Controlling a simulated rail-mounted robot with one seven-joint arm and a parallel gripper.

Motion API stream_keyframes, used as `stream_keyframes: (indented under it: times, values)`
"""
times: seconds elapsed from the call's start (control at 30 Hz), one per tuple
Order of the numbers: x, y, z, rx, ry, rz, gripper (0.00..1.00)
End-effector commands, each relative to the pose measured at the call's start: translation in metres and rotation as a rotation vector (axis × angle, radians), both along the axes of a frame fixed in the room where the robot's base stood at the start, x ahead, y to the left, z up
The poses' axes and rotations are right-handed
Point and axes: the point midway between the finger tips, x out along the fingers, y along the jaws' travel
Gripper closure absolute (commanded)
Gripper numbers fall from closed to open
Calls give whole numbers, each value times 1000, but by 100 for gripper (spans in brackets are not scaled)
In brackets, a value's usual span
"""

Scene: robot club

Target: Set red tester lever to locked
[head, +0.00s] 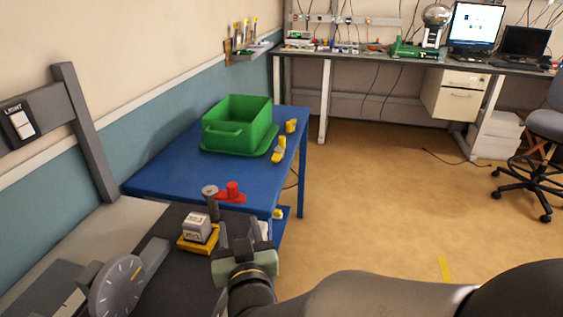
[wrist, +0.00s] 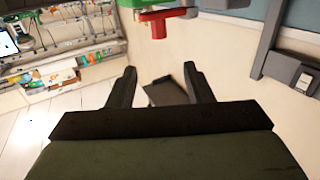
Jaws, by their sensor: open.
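A red part (head: 232,191), with a short upright knob on a flat red base, sits at the near end of the blue table, beside a grey round-topped post (head: 210,200). I take it for the red tester lever; its setting cannot be read. In the wrist view a red part (wrist: 158,18) shows at the top edge, partly cut off, beyond the fingertips. My gripper (head: 240,244) is in front of and below the red part in the head view, apart from it. In the wrist view my gripper (wrist: 160,72) has its two fingers spread, with nothing between them.
A grey block on a yellow base (head: 186,244) stands just left of my gripper. A grey dial (head: 118,285) is at the lower left. A green bin (head: 222,133) and yellow items (head: 279,152) lie on the blue table (head: 170,165).

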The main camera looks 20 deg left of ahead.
Motion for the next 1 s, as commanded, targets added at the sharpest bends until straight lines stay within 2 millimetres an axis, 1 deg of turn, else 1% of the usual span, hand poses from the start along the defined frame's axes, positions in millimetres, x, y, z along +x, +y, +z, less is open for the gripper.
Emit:
stream_keyframes:
  times: [0.03,0.4,0.6,0.8,1.0]
  values:
    - [9,5,0,-1,0,-4,54]
    - [73,55,0,-2,1,-2,54]
    - [103,78,0,-2,1,-2,54]
    - [119,91,0,-1,2,-1,54]
    - [123,94,0,0,2,0,54]
